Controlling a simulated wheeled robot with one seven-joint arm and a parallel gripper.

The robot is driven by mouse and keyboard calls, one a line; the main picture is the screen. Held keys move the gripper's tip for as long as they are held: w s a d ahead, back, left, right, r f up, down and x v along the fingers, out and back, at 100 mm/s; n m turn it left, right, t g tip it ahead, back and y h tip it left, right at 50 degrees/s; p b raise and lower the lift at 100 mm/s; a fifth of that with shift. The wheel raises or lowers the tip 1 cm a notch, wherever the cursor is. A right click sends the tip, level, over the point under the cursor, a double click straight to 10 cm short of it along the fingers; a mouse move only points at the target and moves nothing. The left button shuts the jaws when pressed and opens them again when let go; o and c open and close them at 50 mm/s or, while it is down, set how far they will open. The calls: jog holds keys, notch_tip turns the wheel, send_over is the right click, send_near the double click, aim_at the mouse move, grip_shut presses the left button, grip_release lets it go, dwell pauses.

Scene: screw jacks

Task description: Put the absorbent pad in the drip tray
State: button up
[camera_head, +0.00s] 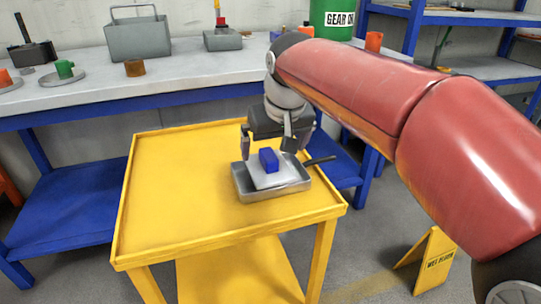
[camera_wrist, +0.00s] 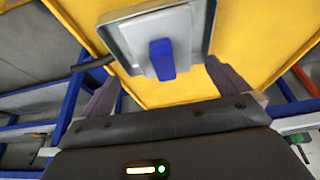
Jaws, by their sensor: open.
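The absorbent pad (camera_head: 275,176) is a white square with a blue block-shaped grip (camera_head: 268,160) on top. It lies in the grey metal drip tray (camera_head: 272,192) on the yellow cart, and looks slightly tilted in the head view. The wrist view shows the pad (camera_wrist: 188,22), its blue grip (camera_wrist: 162,58) and the tray's rim (camera_wrist: 209,40). My gripper (camera_head: 267,150) is open, with its fingers apart above and behind the tray. In the wrist view, the open fingers (camera_wrist: 168,88) are clear of the blue grip. The pad's underside is hidden.
The yellow cart top (camera_head: 180,185) is bare left of the tray. A dark handle (camera_head: 320,160) sticks out at the tray's right. Behind stands a workbench (camera_head: 180,72) with a grey toolbox (camera_head: 137,38) and several small parts. A yellow floor sign (camera_head: 428,262) stands at lower right.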

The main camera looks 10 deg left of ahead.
jog(key=shift+v, duration=1.45)
jog(key=shift+d, duration=0.4)
jog(key=s+d+f+m+t+h, duration=0.15)
jog(key=s+d, duration=0.25)
jog(key=d, duration=0.4)
jog(key=s+d+f+m, duration=0.2)
jog(key=s+d+f, duration=0.15)
jog(key=d, duration=0.45)
jog(key=s+d+f+m, duration=0.3)
jog(key=s+d+f, duration=0.5)
jog(key=s, duration=0.3)
jog(key=shift+d+f+h, duration=0.25)
jog(key=shift+d+h, duration=0.2)
jog(key=shift+d, duration=0.4)
jog(key=shift+c, duration=0.3)
